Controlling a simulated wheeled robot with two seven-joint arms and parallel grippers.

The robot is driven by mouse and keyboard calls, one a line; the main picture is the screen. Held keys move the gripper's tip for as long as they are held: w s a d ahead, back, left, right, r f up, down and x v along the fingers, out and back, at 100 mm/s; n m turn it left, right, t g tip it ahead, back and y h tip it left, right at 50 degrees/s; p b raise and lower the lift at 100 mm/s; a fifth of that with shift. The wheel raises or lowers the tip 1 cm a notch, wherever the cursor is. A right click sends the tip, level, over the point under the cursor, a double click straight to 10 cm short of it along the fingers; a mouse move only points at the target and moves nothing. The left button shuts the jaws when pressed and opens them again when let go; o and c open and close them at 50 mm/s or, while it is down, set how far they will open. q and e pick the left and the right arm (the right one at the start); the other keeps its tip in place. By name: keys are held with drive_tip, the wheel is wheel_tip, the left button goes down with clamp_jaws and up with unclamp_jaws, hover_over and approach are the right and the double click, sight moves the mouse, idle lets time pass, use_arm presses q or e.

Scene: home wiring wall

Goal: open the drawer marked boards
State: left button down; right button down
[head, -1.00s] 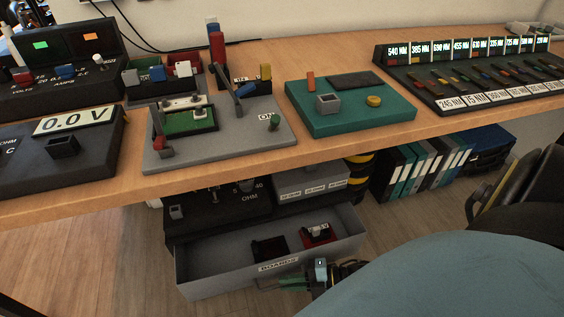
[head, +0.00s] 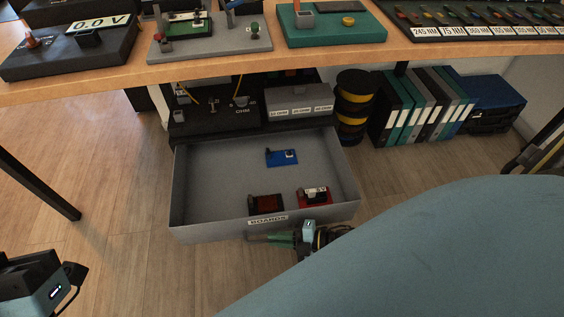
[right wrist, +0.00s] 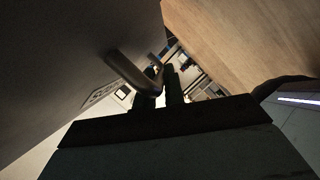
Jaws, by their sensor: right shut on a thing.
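The grey drawer marked BOARDS (head: 225,228) stands pulled well out from under the bench. Its label (head: 268,220) is on the front panel. Inside lie a blue board (head: 282,157), a dark red-brown board (head: 266,203) and a red board (head: 314,196). My right gripper (head: 268,237) is at the drawer's front, just below the label. In the right wrist view its dark fingers (right wrist: 163,90) are shut on the curved drawer handle (right wrist: 130,72). Part of my left gripper (head: 40,282) shows at the lower left, away from the drawer; its fingertips cannot be made out.
The wooden bench top (head: 320,52) with its devices overhangs the drawer. Black and yellow spools (head: 354,105), binders (head: 425,105) and a blue case (head: 490,103) stand right of the drawer. A dark table leg (head: 38,185) is at left. Floor in front is partly clear.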

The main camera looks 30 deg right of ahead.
use_arm(q)
drive_tip(key=shift+w+r, duration=0.1)
drive_tip(key=shift+r, duration=0.05)
use_arm(e)
drive_tip(key=shift+d, duration=0.1)
drive_tip(key=c, duration=1.5)
unclamp_jaws()
